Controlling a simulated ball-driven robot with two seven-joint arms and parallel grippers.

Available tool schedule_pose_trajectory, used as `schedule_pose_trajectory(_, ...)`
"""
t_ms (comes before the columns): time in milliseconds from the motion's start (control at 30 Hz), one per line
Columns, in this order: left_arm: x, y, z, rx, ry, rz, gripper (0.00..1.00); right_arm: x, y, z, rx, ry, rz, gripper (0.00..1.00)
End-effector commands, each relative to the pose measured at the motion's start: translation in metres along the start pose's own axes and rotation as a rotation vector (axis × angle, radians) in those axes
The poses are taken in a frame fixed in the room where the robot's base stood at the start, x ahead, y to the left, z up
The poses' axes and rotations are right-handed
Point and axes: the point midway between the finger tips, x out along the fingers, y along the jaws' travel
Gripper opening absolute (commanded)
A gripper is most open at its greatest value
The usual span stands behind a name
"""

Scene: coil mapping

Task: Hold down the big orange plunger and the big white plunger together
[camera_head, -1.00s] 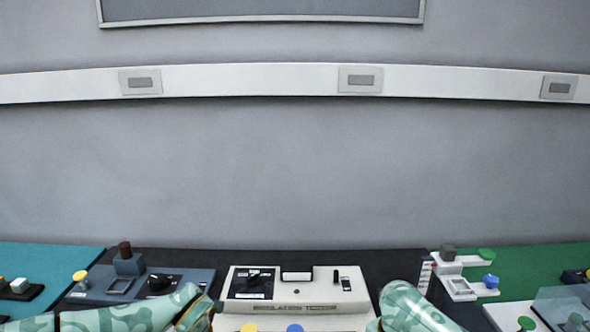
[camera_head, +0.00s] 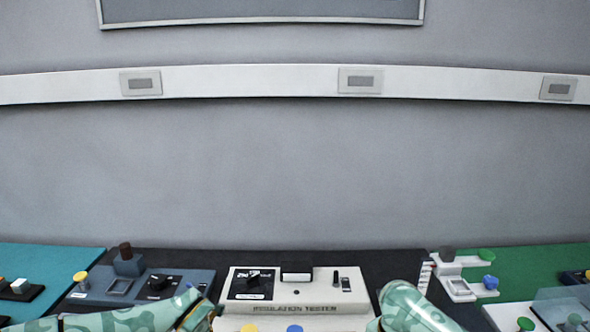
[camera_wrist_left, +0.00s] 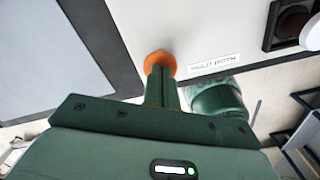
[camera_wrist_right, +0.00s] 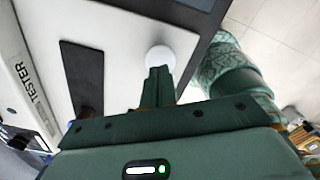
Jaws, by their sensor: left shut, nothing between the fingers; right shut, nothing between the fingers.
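The big orange plunger (camera_wrist_left: 160,62) stands on a light panel in the left wrist view. My left gripper (camera_wrist_left: 161,76) is shut and empty, with its fingertips at the plunger's edge, partly overlapping it. The big white plunger (camera_wrist_right: 160,57) shows as a round cap on a light panel in the right wrist view. My right gripper (camera_wrist_right: 159,72) is shut and empty, with its fingertips at the cap's near edge. I cannot tell whether either plunger is pressed in. In the head view both plungers and both gripper tips are out of sight.
The white insulation tester (camera_head: 335,307) stands in the middle in the head view. A blue-grey box (camera_head: 95,296) is to its left. A white device (camera_head: 460,287) lies on the green mat (camera_head: 545,257) at right. A small label (camera_wrist_left: 214,65) is beside the orange plunger.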

Motion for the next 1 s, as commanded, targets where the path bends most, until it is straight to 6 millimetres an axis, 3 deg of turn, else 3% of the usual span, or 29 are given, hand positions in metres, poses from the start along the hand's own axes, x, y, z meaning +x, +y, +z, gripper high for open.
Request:
schedule_pose_trajectory(467,-0.003,0.000,0.000,0.001,0.000,0.000,0.00,-0.004,0.000,0.000,0.000,-0.001,0.001,0.00)
schedule_pose_trajectory(1000,-0.003,0.000,0.000,0.001,0.000,0.000,0.00,0.005,0.000,0.000,0.000,0.000,0.001,0.00)
